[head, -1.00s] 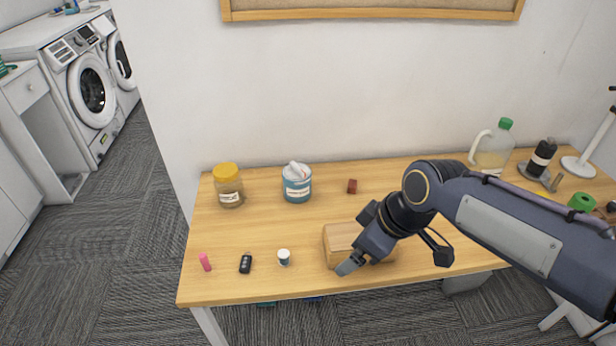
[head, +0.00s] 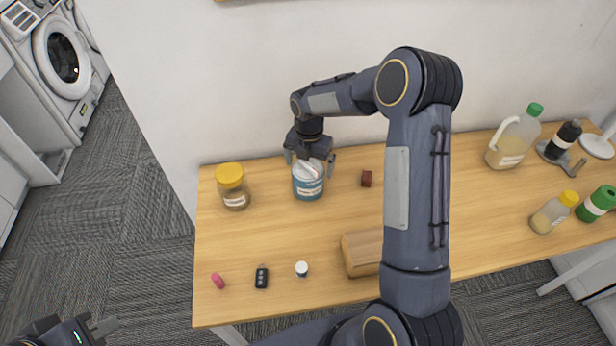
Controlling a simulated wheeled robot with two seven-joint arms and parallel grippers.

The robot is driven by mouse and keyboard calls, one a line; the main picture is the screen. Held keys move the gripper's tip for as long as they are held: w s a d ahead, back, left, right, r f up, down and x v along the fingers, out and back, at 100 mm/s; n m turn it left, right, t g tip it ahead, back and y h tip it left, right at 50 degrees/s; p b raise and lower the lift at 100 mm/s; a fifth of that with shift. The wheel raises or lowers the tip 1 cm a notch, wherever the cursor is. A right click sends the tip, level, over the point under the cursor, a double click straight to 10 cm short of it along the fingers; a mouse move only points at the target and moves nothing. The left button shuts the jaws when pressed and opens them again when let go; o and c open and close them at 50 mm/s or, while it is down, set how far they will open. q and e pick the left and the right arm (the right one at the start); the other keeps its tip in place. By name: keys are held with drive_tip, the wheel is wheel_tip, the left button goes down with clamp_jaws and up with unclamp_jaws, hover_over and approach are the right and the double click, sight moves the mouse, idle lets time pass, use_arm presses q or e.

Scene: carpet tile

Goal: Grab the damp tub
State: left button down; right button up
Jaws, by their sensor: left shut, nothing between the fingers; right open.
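The damp tub is a blue tub (head: 308,187) with a pale label and a white wipe sticking out of its top. It stands upright on the wooden table near the wall. My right gripper (head: 310,163) is open over the top of the tub, with a finger to each side of it. I cannot tell whether the fingers touch it. My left gripper (head: 104,327) is shut and empty at the lower left, over the carpet and away from the table.
A wooden box (head: 361,252) sits partly behind my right arm.

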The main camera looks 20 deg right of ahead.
sight(306, 190)
drive_tip(key=f, duration=0.3)
drive_tip(key=f+p, duration=0.1)
drive_tip(key=shift+s+a+f, duration=0.2)
drive_tip(key=shift+s+f, duration=0.05)
drive_tip(key=shift+r, duration=0.1)
drive_tip(key=c, duration=1.1)
